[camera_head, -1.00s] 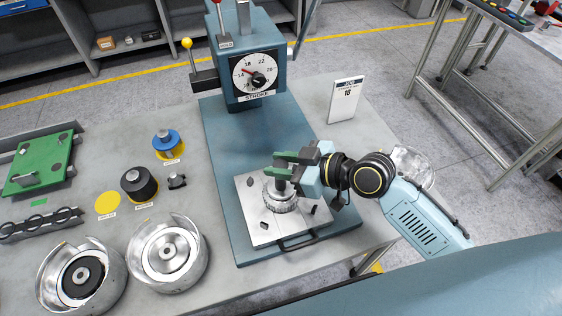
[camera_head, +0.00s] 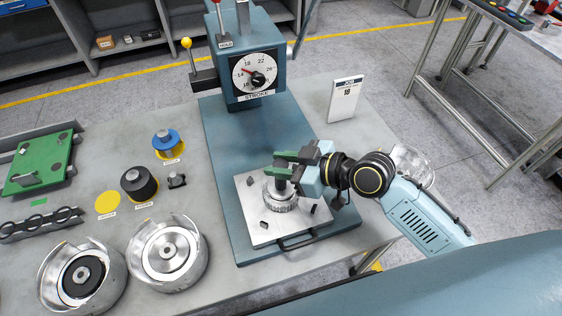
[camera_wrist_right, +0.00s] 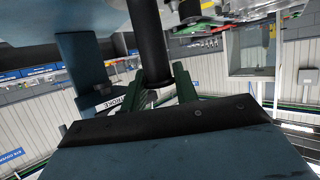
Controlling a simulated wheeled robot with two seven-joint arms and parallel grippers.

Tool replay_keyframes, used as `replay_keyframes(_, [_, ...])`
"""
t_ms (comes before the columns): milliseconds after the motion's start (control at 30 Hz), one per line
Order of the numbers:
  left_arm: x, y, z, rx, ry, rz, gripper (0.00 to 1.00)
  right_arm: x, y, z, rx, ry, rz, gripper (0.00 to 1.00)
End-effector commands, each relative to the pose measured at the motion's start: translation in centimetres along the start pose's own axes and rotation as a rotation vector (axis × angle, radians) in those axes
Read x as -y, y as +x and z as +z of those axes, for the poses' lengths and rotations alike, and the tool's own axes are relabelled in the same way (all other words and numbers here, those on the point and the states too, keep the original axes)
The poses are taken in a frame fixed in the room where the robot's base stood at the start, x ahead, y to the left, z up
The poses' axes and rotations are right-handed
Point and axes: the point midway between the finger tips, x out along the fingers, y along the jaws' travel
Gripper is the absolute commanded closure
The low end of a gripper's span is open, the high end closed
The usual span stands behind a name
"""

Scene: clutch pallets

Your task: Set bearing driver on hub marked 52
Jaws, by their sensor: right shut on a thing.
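My right gripper (camera_head: 285,163) is over the silver plate under the press, its green fingers shut on a dark upright cylinder, which looks like the bearing driver. The same dark cylinder (camera_wrist_right: 151,45) stands between the green fingers in the right wrist view. Below it a round metal hub (camera_head: 281,203) with a toothed rim sits on the plate. The driver's lower end is over the hub's middle; I cannot tell whether they touch. No 52 is readable on the hub. My left gripper is not in view.
The blue press (camera_head: 245,60) with its dial stands behind. A job card (camera_head: 345,98) reading 18 is at right. Two metal housings (camera_head: 167,252), a black cylinder (camera_head: 139,184), a blue-ringed tool (camera_head: 166,144), a bare yellow disc (camera_head: 107,205) and a green fixture (camera_head: 40,165) are at left.

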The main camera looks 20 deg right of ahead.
Motion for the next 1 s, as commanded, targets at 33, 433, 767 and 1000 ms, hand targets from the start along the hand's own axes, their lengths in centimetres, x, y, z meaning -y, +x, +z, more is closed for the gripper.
replay_keyframes(33, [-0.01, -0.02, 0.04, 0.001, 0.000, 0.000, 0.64, -0.03, -0.02, -0.23, -0.005, -0.001, 0.001, 1.00])
replay_keyframes(433, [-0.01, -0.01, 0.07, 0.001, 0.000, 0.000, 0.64, -0.03, 0.05, -0.03, -0.005, -0.002, 0.001, 1.00])
replay_keyframes(767, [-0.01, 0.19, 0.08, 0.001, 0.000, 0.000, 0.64, -0.05, 0.16, 0.28, -0.005, -0.001, 0.001, 1.00])
replay_keyframes(1000, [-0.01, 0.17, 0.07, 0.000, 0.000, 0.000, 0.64, -0.04, 0.16, 0.26, -0.005, -0.001, 0.001, 0.61])
